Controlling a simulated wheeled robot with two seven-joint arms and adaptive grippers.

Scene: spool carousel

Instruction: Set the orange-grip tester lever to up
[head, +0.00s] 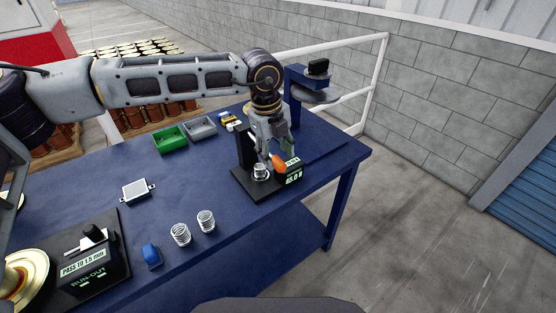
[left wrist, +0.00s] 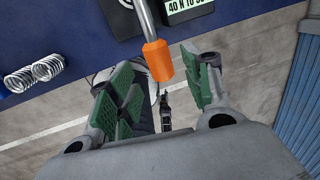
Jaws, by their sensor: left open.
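The tester (head: 258,190) is a black stand with a lit readout (head: 293,179) near the right end of the blue table. A spring (head: 261,171) stands on its base. Its lever has an orange grip (head: 279,163), right beside my left gripper (head: 275,152) in the head view. In the left wrist view, the orange grip (left wrist: 157,61) ends a metal rod and lies between the open green-padded fingers, near their tips. I cannot tell whether a finger touches it. My left gripper is open. My right gripper is not in view.
On the blue table (head: 110,180) are two loose springs (head: 181,235), a blue block (head: 151,255), a white-and-grey plate (head: 137,191), a green bin (head: 170,139) and a grey bin (head: 200,127). A run-out gauge (head: 85,265) stands front left. A blue post (head: 294,100) rises behind the tester.

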